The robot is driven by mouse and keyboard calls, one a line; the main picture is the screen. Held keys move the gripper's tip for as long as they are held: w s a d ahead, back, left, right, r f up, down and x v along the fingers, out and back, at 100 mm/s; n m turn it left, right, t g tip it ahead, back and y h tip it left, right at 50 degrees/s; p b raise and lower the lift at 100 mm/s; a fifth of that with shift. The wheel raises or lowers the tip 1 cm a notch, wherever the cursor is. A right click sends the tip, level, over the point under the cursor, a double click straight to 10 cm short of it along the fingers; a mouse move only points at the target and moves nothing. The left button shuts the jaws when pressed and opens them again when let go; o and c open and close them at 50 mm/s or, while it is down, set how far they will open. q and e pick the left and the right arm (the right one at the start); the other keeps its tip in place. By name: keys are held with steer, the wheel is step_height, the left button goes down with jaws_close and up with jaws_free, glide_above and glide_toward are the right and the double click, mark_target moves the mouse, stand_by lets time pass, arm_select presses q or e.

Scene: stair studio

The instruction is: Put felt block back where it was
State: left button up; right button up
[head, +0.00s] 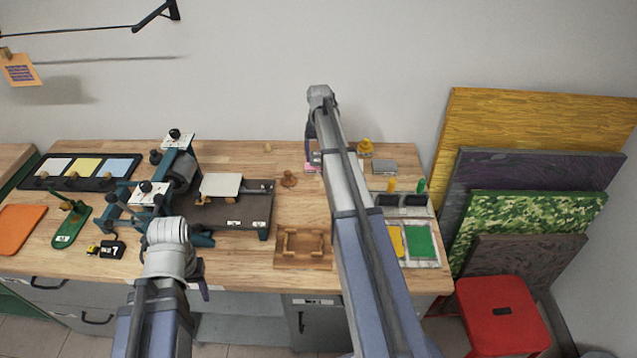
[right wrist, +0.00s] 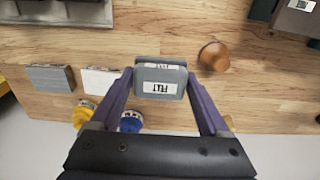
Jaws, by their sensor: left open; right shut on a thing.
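The felt block (right wrist: 159,80) is grey with a white label reading FELT. It sits between the purple fingers of my right gripper (right wrist: 160,88), which is shut on it. In the head view my right gripper (head: 312,150) is over the back of the bench, partly hidden by my own arm. I cannot tell whether the block touches the bench. My left gripper (head: 200,284) is open and empty, low in front of the bench edge. A similar grey block (head: 384,167) lies at the back right; it also shows in the right wrist view (right wrist: 50,78).
A pale block (right wrist: 100,81) lies between the grey block and the felt block. A brown knob (right wrist: 213,57) stands close beside the gripper. Yellow (right wrist: 84,112) and blue (right wrist: 130,121) knobs are near the wall. A wooden tray (head: 303,262) is at the front; bench wood (head: 290,215) is clear behind it.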

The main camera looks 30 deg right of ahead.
steer(key=b, duration=0.6)
glide_above(319, 183)
step_height(319, 183, down, 6)
steer(key=shift+s+f, duration=0.1)
step_height(319, 183, down, 4)
steer(key=b, duration=0.3)
steer(key=shift+r, duration=0.2)
steer(key=shift+f+b, duration=0.15)
steer(key=shift+b, duration=0.2)
steer(key=o, duration=1)
steer(key=shift+o, duration=0.2)
